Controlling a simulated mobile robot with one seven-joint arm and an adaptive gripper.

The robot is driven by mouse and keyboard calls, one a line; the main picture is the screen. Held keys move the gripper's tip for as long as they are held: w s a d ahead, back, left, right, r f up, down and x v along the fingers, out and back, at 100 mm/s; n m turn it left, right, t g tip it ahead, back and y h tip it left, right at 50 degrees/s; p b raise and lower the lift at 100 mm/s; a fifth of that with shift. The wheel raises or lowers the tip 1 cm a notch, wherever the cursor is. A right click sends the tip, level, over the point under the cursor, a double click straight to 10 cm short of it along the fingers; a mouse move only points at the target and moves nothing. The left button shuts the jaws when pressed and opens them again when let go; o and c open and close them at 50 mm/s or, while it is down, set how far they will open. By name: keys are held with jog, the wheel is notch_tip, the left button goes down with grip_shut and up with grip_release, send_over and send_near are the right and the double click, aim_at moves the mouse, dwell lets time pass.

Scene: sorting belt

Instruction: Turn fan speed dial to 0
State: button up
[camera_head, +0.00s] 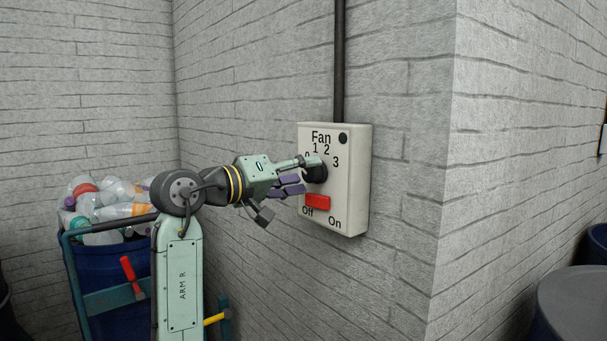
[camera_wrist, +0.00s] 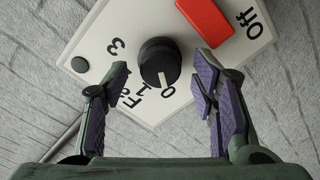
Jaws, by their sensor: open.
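The fan speed dial (camera_head: 317,174) is a round black knob on a white box (camera_head: 354,190) on the brick wall, marked 0 to 3. In the wrist view the dial (camera_wrist: 157,58) shows a pale mark on its edge, pointing close to the 0, between 0 and 1. My gripper (camera_head: 301,174) is open in front of the box, and its upper finger partly covers the dial. In the wrist view my gripper (camera_wrist: 163,72) has one purple-padded finger on each side of the dial, with visible gaps. I cannot tell whether the fingertips reach around the knob.
A red switch (camera_head: 317,202) labelled Off and On sits just below the dial. A small black button (camera_head: 343,139) is at the box's top right. A dark pipe (camera_head: 339,60) runs up from the box. A blue bin (camera_head: 110,285) of bottles stands at the left.

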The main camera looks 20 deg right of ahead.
jog(key=v, duration=1.1)
jog(key=shift+r, duration=0.1)
